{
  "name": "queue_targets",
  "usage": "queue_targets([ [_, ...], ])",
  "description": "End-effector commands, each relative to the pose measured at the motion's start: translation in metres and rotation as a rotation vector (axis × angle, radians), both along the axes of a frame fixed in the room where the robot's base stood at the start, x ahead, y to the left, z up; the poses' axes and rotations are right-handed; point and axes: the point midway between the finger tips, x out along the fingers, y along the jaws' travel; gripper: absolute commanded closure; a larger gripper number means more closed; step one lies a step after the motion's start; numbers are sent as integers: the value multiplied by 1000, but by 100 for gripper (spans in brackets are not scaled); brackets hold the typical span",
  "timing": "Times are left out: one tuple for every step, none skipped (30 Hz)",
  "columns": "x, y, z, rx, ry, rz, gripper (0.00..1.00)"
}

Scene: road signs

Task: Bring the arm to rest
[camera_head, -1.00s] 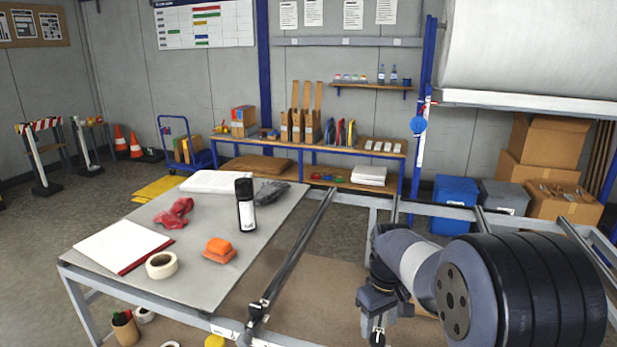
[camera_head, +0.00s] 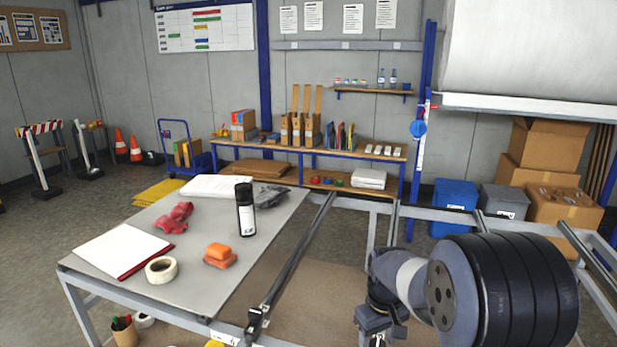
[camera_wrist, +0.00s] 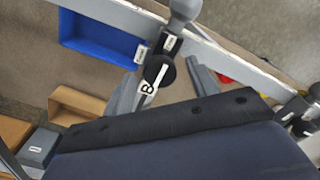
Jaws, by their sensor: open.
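My arm folds low at the right of the head view, beside the grey-topped table (camera_head: 190,265). My gripper (camera_head: 380,335) hangs at the bottom edge of that view, its tips cut off or hardly visible. In the wrist view my gripper (camera_wrist: 165,68) shows as two grey fingers spread apart, with nothing held between them. Behind the fingers are a metal frame bar and a black knob with a white label (camera_wrist: 150,87). A dark padded shape covers the lower part of the wrist view.
A metal rail (camera_head: 290,260) lies between table and arm. A blue bin (camera_head: 455,205) stands behind.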

Motion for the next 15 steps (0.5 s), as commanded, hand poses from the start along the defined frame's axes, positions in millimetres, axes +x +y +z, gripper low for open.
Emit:
queue_targets([
  [0, 0, 0, 0, 1, -39, 44],
  [0, 0, 0, 0, 1, -64, 44],
  [0, 0, 0, 0, 1, -97, 44],
  [0, 0, 0, 0, 1, -122, 44],
  [0, 0, 0, 0, 1, -146, 44],
  [0, 0, 0, 0, 1, -179, 44],
  [0, 0, 0, 0, 1, -204, 44],
  [0, 0, 0, 0, 1, -230, 44],
  [0, 0, 0, 0, 1, -263, 44],
  [0, 0, 0, 0, 1, -287, 44],
  [0, 0, 0, 0, 1, -312, 44],
  [0, 0, 0, 0, 1, -345, 44],
  [0, 0, 0, 0, 1, -369, 44],
  [0, 0, 0, 0, 1, -394, 44],
  [0, 0, 0, -1, 2, -426, 44],
])
